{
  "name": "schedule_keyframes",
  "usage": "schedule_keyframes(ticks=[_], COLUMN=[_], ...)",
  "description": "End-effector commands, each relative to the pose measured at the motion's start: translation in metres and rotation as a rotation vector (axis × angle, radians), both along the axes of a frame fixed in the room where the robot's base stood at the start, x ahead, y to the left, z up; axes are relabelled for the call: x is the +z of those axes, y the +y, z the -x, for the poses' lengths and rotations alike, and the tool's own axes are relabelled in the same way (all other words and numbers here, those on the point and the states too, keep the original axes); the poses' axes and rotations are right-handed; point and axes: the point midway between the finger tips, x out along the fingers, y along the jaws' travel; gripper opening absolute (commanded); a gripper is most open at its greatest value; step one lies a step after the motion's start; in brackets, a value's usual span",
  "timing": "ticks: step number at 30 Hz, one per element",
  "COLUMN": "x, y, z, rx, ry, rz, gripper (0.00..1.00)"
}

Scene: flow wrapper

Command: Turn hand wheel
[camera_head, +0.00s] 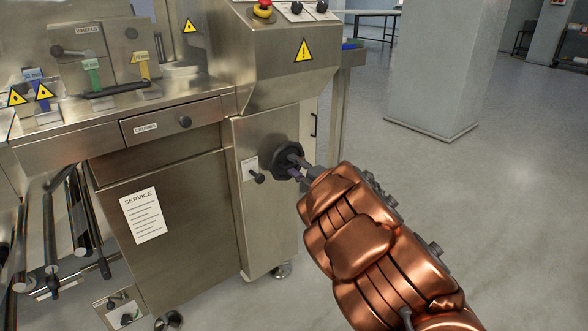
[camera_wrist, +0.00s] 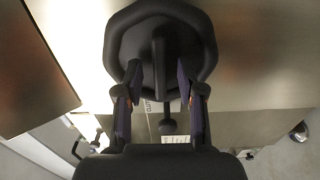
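The hand wheel (camera_head: 279,160) is a dark, many-sided knob on the steel side panel of the machine. In the wrist view the wheel (camera_wrist: 126,40) fills the top middle, with a raised bar (camera_wrist: 159,58) across its face. My gripper (camera_head: 296,168) is right at the wheel in the head view. In the wrist view my gripper (camera_wrist: 159,76) is open, with one finger on each side of the bar. A gap shows between each finger and the bar. The fingertips overlap the wheel's lower face; whether they touch it I cannot tell.
A small black lever knob (camera_head: 258,177) sits on a plate just left of the wheel. A drawer (camera_head: 172,122) and a service sheet (camera_head: 143,215) are further left. Open floor (camera_head: 500,200) lies to the right.

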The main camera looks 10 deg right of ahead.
Motion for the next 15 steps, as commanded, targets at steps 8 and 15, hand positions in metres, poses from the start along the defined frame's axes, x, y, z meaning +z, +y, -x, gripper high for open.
schedule_keyframes(ticks=[8, 15], x=[0.0001, -0.0001], y=[0.0021, 0.002], z=[-0.0053, -0.005], rx=[-0.001, -0.001], ry=[0.001, 0.001], rz=[0.0, 0.0], gripper=[0.39, 0.28])
